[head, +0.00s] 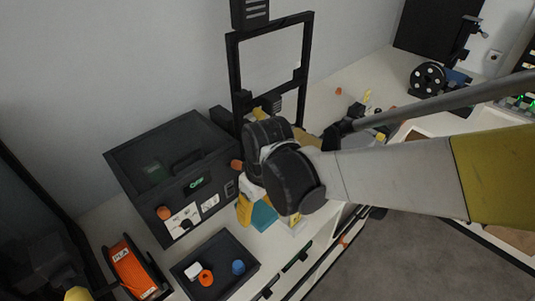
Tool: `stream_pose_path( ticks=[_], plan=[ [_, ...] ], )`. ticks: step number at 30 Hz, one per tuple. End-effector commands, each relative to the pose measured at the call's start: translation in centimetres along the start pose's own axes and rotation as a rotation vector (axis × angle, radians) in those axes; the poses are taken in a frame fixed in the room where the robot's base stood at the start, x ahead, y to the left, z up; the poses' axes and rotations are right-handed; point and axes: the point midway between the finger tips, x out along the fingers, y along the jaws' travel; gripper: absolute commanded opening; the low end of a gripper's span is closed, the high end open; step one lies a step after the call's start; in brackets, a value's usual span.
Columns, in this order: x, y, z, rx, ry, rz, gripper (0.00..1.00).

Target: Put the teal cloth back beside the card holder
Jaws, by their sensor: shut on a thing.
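My gripper (248,212) reaches down over the front of the white worktop, with a yellow finger showing and the rest mostly hidden behind my dark wrist joints. It is shut on the teal cloth (263,216), which shows as a small flat patch right beside the finger. Whether the cloth touches the worktop cannot be told. A small pale and yellow item (297,226) shows just right of the cloth, partly behind my wrist. I cannot make out whether it is the card holder.
A black boxy machine (150,150) stands left of my gripper. A black tray (232,248) with small white, orange and blue pieces lies in front. An orange spool (133,268) is at lower left. A black upright frame (234,80) stands behind. Small parts lie at the back right.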

Motion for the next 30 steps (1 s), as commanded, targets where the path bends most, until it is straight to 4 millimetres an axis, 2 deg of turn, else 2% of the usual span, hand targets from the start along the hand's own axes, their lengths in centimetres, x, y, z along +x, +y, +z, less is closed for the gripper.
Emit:
stream_pose_path(
  ticks=[9,14,21,30],
  plan=[
    [5.5,-0.1,0.8,-0.006,0.0,-0.001,0.24],
    [6.7,-0.1,1.0,-0.005,0.0,-0.001,0.24],
    [9.9,-0.1,1.5,-0.005,0.0,-0.001,0.24],
    [10.0,-0.1,1.5,-0.005,0.0,-0.001,0.24]
  ],
)
